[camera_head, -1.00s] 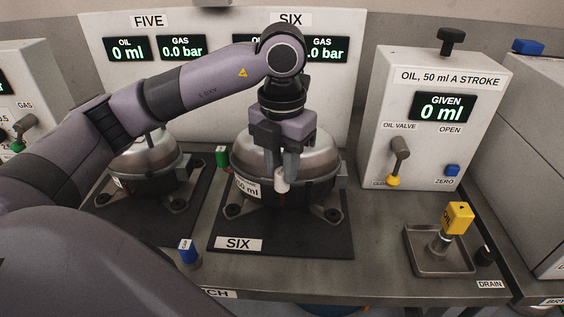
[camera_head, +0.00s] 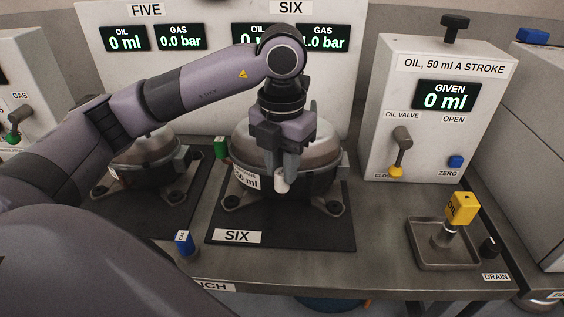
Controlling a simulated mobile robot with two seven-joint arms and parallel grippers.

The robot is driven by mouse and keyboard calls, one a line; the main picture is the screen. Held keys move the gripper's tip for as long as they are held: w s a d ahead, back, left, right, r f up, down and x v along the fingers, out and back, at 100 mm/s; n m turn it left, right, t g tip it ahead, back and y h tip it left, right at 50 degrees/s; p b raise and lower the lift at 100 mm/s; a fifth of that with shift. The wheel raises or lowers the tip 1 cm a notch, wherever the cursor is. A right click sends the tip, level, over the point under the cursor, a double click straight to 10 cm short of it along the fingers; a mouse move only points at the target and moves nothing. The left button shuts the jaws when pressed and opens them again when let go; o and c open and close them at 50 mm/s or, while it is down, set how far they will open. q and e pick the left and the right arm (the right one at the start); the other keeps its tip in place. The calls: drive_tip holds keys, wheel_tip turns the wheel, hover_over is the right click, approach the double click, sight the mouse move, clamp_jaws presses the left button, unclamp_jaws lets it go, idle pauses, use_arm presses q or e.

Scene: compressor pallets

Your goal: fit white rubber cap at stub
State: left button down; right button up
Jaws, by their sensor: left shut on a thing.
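My left gripper (camera_head: 281,172) points down in front of compressor SIX. It is shut on a small white rubber cap (camera_head: 281,182), which shows between and just below the fingertips. Compressor SIX (camera_head: 315,148) is a dark and silvery dome on a black mat (camera_head: 285,228). The cap overlaps the front of the dome in the picture. I cannot make out the stub, so I cannot tell whether the cap touches it or sits on it. My right gripper is not in view.
A green-capped fitting (camera_head: 221,148) stands left of SIX. A blue-topped part (camera_head: 184,243) stands on the bench at front left. The oil unit (camera_head: 425,150) stands at right, with a drain tray (camera_head: 420,258) and a yellow OIL fitting (camera_head: 462,209) before it. Compressor FIVE (camera_head: 140,155) is at left.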

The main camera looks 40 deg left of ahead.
sight(282, 173)
use_arm(q)
drive_tip(key=shift+f, duration=0.2)
drive_tip(key=c, duration=0.8)
unclamp_jaws()
drive_tip(key=shift+r, duration=0.1)
drive_tip(key=shift+r+p, duration=0.4)
drive_tip(key=shift+r, duration=3.2)
drive_tip(key=shift+s+d+f, duration=0.1)
